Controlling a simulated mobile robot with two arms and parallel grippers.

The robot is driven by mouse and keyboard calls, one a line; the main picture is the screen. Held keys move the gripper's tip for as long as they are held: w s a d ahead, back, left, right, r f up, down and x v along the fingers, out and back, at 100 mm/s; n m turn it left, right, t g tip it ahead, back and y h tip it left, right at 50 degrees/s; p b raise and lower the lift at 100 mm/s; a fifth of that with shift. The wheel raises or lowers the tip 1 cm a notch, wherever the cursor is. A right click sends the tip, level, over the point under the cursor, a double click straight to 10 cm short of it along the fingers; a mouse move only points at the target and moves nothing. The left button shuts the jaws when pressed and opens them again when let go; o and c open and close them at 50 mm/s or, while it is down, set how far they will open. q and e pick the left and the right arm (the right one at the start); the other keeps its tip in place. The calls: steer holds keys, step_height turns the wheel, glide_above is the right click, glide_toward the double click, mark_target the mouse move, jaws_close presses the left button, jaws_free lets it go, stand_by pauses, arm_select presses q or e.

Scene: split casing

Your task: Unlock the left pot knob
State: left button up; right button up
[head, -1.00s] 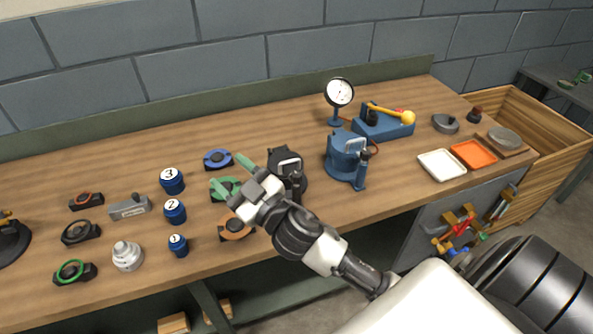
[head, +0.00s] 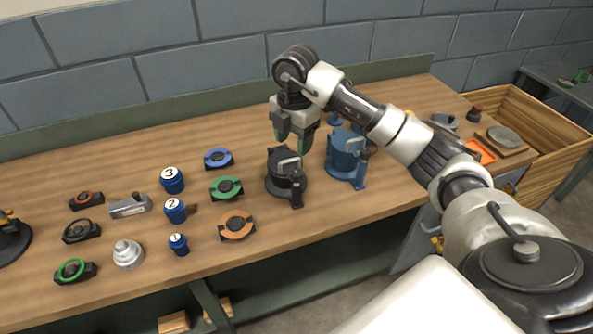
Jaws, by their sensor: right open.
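The left pot (head: 283,183) is black with a grey handle piece on top, and stands upright on the bench. A dark upright part on its front right side looks like its knob (head: 297,193); its lock state is too small to tell. The blue pot (head: 345,160) stands to its right. My right gripper (head: 293,143) points down just above and behind the black pot's top. Its green-tipped fingers are apart with nothing between them. I cannot tell whether they touch the pot. My left gripper is out of view.
Blue (head: 218,158), green (head: 226,188) and orange (head: 236,225) ring pieces lie left of the pot, beside numbered blue canisters (head: 172,181). Bare wood (head: 330,215) lies in front of the pots.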

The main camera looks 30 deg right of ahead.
mark_target(296, 173)
steer(key=f, duration=0.3)
steer(key=f+p, duration=0.1)
steer(key=f, duration=0.3)
steer(key=f+p, duration=0.1)
steer(key=f, duration=0.2)
steer(key=shift+d+f, duration=0.25)
steer(key=shift+d, duration=0.1)
steer(key=c, duration=0.9)
